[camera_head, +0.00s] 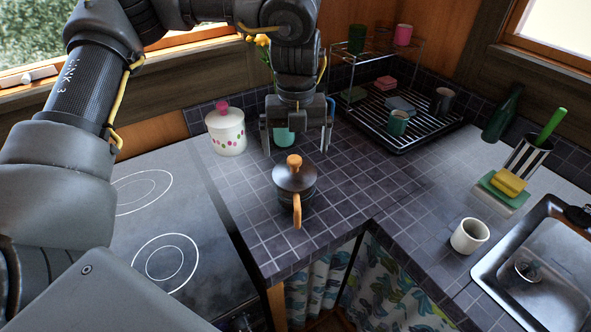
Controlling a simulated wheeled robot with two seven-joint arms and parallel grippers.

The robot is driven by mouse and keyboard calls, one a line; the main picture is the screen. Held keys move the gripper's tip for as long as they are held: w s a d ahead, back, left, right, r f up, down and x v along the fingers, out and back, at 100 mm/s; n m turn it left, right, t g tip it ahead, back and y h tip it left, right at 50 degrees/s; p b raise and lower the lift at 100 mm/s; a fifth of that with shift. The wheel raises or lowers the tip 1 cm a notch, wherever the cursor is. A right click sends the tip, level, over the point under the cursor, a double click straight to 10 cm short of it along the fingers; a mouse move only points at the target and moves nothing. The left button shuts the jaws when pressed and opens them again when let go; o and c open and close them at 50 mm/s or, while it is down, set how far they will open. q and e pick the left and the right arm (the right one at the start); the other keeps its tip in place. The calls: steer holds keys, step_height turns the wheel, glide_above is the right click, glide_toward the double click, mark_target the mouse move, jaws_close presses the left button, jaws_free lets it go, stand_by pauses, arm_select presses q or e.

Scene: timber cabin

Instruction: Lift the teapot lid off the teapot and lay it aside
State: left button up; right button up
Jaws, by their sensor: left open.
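The teapot (308,202) stands upright on the dark tiled counter in the middle of the head view, its orange-brown handle pointing toward me. The teapot lid (290,178), dark with an orange-brown knob (294,161), sits on top of the teapot. My left gripper (297,146) hangs pointing down just behind the teapot in the picture, its two fingers spread wide with nothing held. It appears apart from the lid. A teal object (284,137) shows between and behind the fingers, partly hidden by the gripper. My right gripper is not in view.
A white dotted jar (227,138) with a pink knob stands left of the gripper. A dish rack (428,135) with cups is at back right. A white cup (469,236) stands near the sink (510,292). The cooktop (185,215) is left. Tiles right of the teapot (365,185) are clear.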

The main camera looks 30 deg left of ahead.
mark_target(294, 159)
arm_select(q)
steer(key=shift+s+a+f, duration=0.1)
steer(key=shift+f, duration=0.45)
steer(key=shift+s+f, duration=0.15)
steer(key=shift+s, duration=0.05)
step_height(294, 159, down, 4)
steer(key=shift+r+p, duration=0.15)
steer(key=shift+p, duration=0.4)
steer(key=shift+f, duration=0.6)
steer(key=shift+c, duration=0.6)
steer(key=c, duration=0.5)
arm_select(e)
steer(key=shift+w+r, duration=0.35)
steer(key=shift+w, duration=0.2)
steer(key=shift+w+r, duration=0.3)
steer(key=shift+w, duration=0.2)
arm_select(q)
steer(key=shift+r, duration=0.1)
